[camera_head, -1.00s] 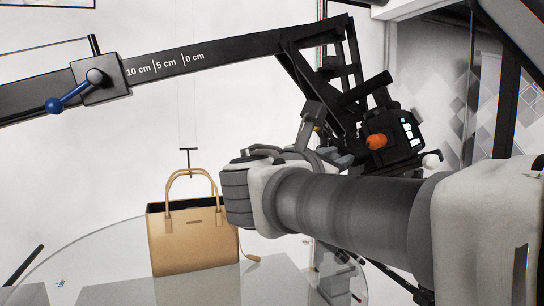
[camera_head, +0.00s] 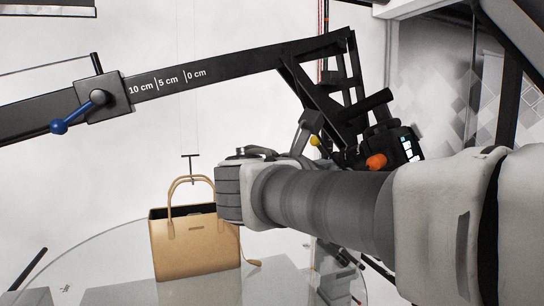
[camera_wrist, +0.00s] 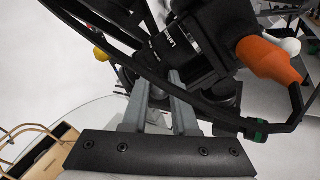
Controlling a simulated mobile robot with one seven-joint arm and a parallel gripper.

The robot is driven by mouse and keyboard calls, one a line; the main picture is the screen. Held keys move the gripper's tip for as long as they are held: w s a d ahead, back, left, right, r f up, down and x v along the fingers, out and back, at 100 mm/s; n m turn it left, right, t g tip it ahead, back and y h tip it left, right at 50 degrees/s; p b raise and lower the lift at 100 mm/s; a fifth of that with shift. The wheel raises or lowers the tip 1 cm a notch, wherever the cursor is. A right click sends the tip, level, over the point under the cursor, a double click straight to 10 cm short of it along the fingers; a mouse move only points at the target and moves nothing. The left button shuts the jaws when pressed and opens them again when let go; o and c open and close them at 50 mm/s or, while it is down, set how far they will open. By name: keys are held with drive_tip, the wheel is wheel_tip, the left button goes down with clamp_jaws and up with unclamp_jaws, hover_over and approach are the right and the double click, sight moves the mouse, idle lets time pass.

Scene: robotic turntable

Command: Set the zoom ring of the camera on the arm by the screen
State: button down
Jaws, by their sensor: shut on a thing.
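The black camera (camera_head: 404,146) hangs at the right end of a black arm (camera_head: 240,68) and has a small lit screen on its back. Its dark lens (camera_wrist: 166,43), with white lettering, shows at the top middle of the wrist view. My gripper (camera_wrist: 160,80) has its two grey fingers against the lens, shut on what appears to be its zoom ring. The exact contact is dark and partly hidden. An orange part (camera_head: 376,162) sits beside the camera and shows large in the wrist view (camera_wrist: 269,60).
A tan handbag (camera_head: 195,245) stands on the round glass turntable (camera_head: 85,268), below and left of my wrist. A blue-handled clamp (camera_head: 104,97) sits on the black arm.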

drive_tip(key=shift+w+a+r+m+g+p, duration=0.15)
drive_tip(key=shift+r+g+p, duration=0.2)
drive_tip(key=shift+p, duration=0.5)
drive_tip(key=shift+d+r+m+g+p, duration=0.1)
drive_tip(key=shift+r+g+p, duration=0.15)
drive_tip(key=shift+p, duration=0.65)
drive_tip(key=shift+w+a+r+m+g+p, duration=0.15)
drive_tip(key=shift+r+g+p, duration=0.2)
drive_tip(key=shift+p, duration=0.5)
drive_tip(key=shift+f+g+p, duration=0.1)
drive_tip(key=shift+g+p, duration=0.15)
drive_tip(key=shift+p, duration=0.35)
drive_tip(key=shift+f, duration=0.15)
drive_tip(key=c, duration=0.9)
unclamp_jaws()
drive_tip(key=shift+d, duration=0.1)
drive_tip(key=shift+o, duration=0.2)
drive_tip(key=shift+s, duration=0.1)
